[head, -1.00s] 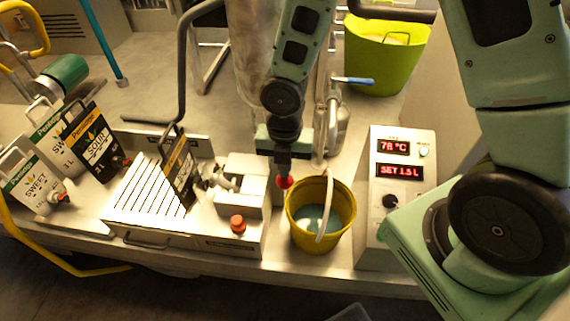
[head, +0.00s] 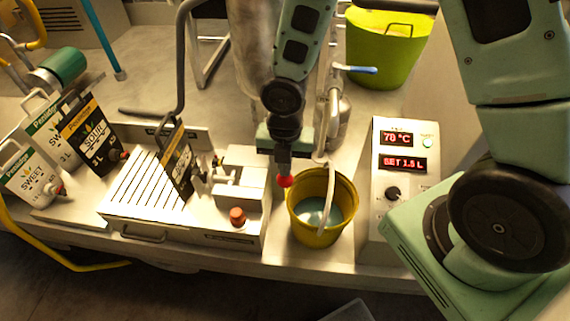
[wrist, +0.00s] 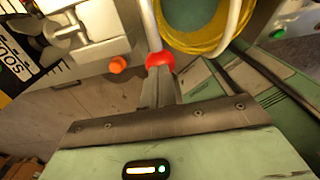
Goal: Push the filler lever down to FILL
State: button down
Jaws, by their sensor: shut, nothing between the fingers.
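The filler lever's red ball knob (head: 285,181) shows just below my gripper (head: 283,168), left of the yellow bucket. In the wrist view the knob (wrist: 160,61) sits at the tips of my shut fingers (wrist: 160,82), with a pale rod (wrist: 150,25) running up from it. The fingers look in contact with the knob or very close; they do not enclose it. The rest of the lever and any FILL mark are hidden behind my arm or too small to read.
The yellow bucket (head: 301,220) holds liquid, with a white hose over it. Left is a white filling machine (head: 143,222) with an orange button (head: 237,215) and a dark carton (head: 179,172). A control box (head: 388,220) reads 78 °C and SET 1.5 L, its green lamp (head: 428,143) lit.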

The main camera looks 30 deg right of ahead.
notch_tip(320, 180, up, 10)
jog(key=p, duration=0.9)
jog(key=shift+p, duration=0.4)
